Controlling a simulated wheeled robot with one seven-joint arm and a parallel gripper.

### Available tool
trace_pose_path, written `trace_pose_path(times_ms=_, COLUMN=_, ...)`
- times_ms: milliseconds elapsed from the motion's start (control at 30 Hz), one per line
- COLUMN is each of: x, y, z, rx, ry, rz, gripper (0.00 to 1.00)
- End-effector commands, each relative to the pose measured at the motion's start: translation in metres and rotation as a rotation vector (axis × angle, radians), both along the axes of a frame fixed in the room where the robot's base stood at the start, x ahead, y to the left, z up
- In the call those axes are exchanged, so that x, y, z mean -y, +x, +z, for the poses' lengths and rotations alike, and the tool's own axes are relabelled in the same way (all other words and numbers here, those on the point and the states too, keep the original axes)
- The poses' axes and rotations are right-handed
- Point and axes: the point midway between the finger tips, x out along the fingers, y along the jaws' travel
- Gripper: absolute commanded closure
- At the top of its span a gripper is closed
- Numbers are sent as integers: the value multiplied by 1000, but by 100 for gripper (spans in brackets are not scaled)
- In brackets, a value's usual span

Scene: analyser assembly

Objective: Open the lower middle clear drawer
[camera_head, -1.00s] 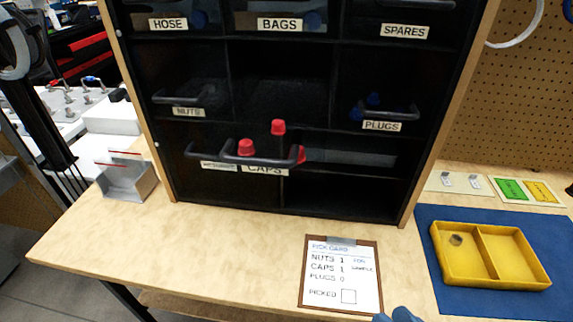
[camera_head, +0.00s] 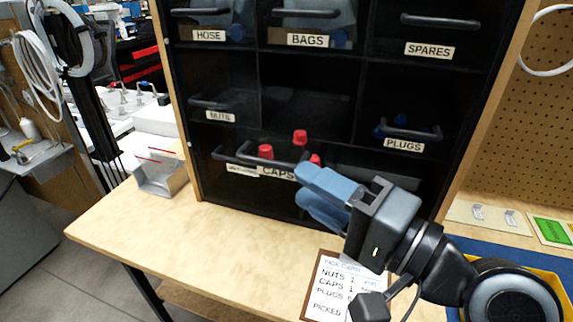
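The CAPS drawer, a clear drawer with a dark bar handle (camera_head: 262,159) and a CAPS label (camera_head: 278,173), is low in the middle of the black cabinet. Red caps (camera_head: 300,137) show at it. Its front overlaps the neighbouring front on the left and looks pulled forward; its clear walls are hard to make out. My gripper (camera_head: 303,184) has blue fingers and is just right of the CAPS label, close to the handle's right end. I cannot tell whether it touches the drawer or how far apart the fingers are. It hides part of the bottom row.
The NUTS drawer (camera_head: 209,104) and PLUGS drawer (camera_head: 411,132) flank a middle opening (camera_head: 308,95) without a visible handle. The wooden bench (camera_head: 215,240) is clear at front left. A pick card (camera_head: 328,288) and a yellow tray (camera_head: 552,284) lie partly behind my arm. A small bin (camera_head: 160,178) stands left.

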Motion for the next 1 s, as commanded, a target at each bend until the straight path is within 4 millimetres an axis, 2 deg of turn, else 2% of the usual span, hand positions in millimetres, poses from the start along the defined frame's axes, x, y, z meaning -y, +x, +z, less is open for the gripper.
trace_pose_path(times_ms=167, x=-12, y=9, z=5, rx=0, ry=6, rz=9, gripper=62)
trace_pose_path(times_ms=400, x=-40, y=33, z=7, rx=-1, ry=6, rz=8, gripper=62)
trace_pose_path(times_ms=600, x=-55, y=48, z=8, rx=0, ry=5, rz=6, gripper=62)
trace_pose_path(times_ms=967, x=-59, y=52, z=7, rx=0, ry=4, rz=4, gripper=62)
trace_pose_path(times_ms=1000, x=-59, y=52, z=7, rx=0, ry=4, rz=4, gripper=65)
